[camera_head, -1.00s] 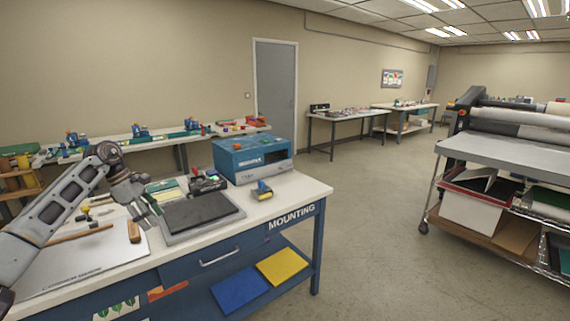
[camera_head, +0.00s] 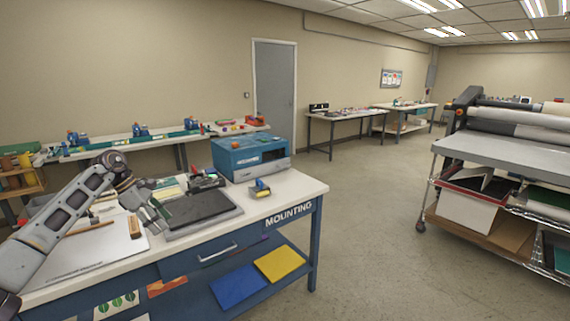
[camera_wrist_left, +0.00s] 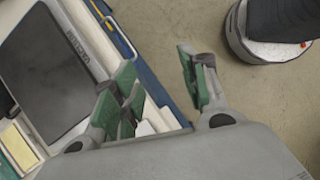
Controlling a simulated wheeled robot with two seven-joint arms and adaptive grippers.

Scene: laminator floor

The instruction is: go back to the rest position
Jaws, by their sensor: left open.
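My left gripper (camera_head: 152,219) is raised above the mounting table, beside the left edge of the dark press pad (camera_head: 200,207). In the left wrist view its two green-padded fingers (camera_wrist_left: 160,92) are spread apart with nothing between them. The mounting table (camera_head: 262,214) has a white top and a blue front. My right gripper is in neither view.
Blue (camera_head: 238,287) and yellow (camera_head: 279,263) sheets lie on the lower shelf. A large roller laminator (camera_head: 515,146) stands at right. The floor between is clear.

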